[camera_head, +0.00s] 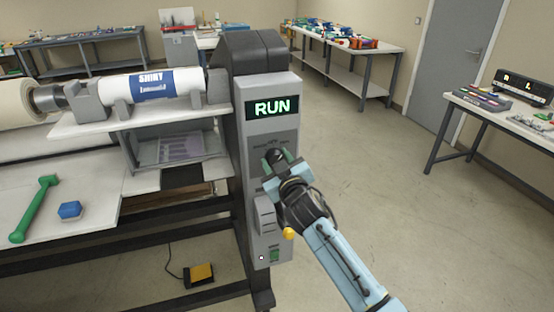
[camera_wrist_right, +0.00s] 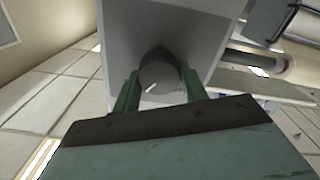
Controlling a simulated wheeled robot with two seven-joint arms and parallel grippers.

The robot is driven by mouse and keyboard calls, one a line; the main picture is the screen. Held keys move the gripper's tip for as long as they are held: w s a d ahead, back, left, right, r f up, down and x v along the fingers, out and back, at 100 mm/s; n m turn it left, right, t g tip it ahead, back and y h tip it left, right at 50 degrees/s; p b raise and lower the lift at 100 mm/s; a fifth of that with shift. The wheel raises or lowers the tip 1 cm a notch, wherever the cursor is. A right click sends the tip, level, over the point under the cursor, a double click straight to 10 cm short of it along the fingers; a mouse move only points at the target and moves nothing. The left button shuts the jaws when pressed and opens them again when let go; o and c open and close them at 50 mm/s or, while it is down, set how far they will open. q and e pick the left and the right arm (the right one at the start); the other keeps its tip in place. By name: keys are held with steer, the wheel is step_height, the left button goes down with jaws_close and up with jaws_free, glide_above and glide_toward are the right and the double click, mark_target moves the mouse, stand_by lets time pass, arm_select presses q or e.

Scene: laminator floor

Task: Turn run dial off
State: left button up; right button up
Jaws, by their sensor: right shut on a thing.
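The run dial (camera_wrist_right: 160,75) is a round dark knob with a white pointer mark, on the grey control panel (camera_head: 284,92). In the head view the dial (camera_head: 274,155) is partly covered by my right gripper. My right gripper (camera_head: 279,158) has its green fingers on either side of the dial. In the right wrist view the fingers of the gripper (camera_wrist_right: 160,88) flank the knob and are shut on it. The display (camera_head: 272,107) above the dial reads RUN in green letters. My left gripper does not show.
The laminator's roll (camera_head: 150,85) labelled SHINY lies left of the panel. A green tool (camera_head: 35,208) and a blue hexagonal piece (camera_head: 69,210) lie on the lower table. A yellow foot pedal (camera_head: 199,274) is on the floor.

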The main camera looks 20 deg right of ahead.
steer(key=n, duration=0.3)
steer(key=shift+p, duration=0.35)
steer(key=shift+f+n, duration=0.1)
steer(key=shift+n, duration=1.6)
steer(key=shift+p, duration=0.3)
steer(key=o, duration=1)
steer(key=shift+s, duration=0.15)
steer(key=s, duration=1.3)
steer(key=shift+d+b, duration=0.15)
steer(key=shift+b, duration=0.2)
steer(key=shift+f, duration=0.1)
